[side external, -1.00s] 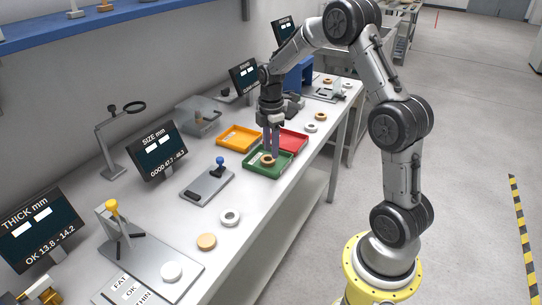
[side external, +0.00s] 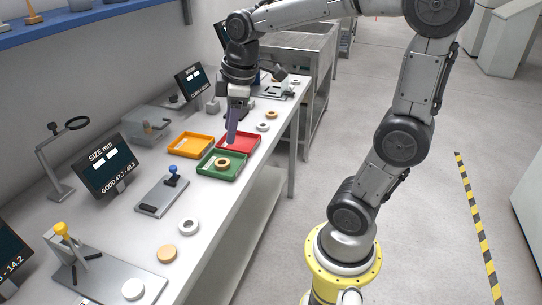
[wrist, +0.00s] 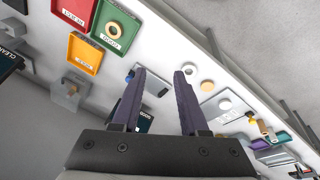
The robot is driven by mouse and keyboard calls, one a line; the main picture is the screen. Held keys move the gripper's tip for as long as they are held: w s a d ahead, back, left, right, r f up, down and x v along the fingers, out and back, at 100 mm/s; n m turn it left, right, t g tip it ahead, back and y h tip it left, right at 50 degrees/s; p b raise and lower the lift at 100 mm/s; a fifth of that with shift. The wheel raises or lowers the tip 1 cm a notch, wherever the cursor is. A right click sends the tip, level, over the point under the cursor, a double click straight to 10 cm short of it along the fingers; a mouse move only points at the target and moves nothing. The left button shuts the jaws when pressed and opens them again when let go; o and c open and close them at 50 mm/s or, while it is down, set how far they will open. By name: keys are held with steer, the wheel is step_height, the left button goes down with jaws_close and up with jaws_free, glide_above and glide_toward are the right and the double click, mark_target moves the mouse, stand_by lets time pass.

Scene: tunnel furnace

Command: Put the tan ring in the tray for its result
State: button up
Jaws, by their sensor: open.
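The tan ring (side external: 222,163) lies in the green tray (side external: 212,174), apart from my gripper. In the wrist view the tan ring (wrist: 113,30) also shows inside the green tray (wrist: 121,43), near its label.
The red tray (side external: 240,147) and orange tray (side external: 189,145) adjoin the green one. A white ring (side external: 188,227), tan disc (side external: 167,254) and white disc (side external: 133,289) lie toward the front. A gauge plate (side external: 160,197) and size display (side external: 107,165) stand left.

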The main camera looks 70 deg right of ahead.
steer(key=s+a+m+t, duration=0.1)
steer(key=s+a+m, duration=0.2)
steer(key=s, duration=0.3)
steer(key=s+a+f+m+t, duration=0.1)
steer(key=s+a+m, duration=0.2)
steer(key=s, duration=0.3)
steer(key=shift+s+a+f+t+y, duration=0.15)
steer(key=shift+a+f+t+y, duration=0.15)
steer(key=shift+t, duration=0.1)
stand_by(0.3)
